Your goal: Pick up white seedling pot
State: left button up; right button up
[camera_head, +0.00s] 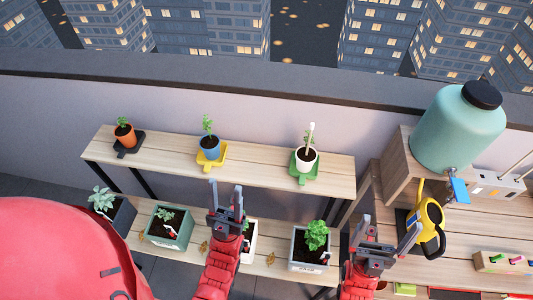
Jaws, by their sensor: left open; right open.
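The white seedling pot (307,158) stands upright in a green tray (294,166) at the right part of the upper wooden shelf. It holds dark soil, a small plant and a white stick. My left gripper (226,188) is open and empty, left of and nearer than the pot, in front of the shelf's front edge. My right gripper (391,230) is open, below and right of the pot, beside the yellow watering can (430,222). I cannot tell whether it touches the can. Neither gripper is at the pot.
A blue pot (210,150) in a yellow tray and an orange pot (126,136) in a dark tray share the upper shelf (257,172). Several planters stand on the lower shelf (272,262). A teal water tank (456,130) stands at right. A low wall (300,98) runs behind.

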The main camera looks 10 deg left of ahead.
aim_at(304, 162)
jog(key=k+j, duration=0.1)
jog(key=j, duration=0.4)
jog(key=k+j, duration=0.15)
jog(key=j, duration=0.35)
jog(key=k+j, duration=0.1)
jog(key=j, duration=0.4)
jog(key=k+j, duration=0.1)
jog(key=j, duration=0.4)
jog(key=i+j, duration=0.2)
jog(key=i, duration=0.15)
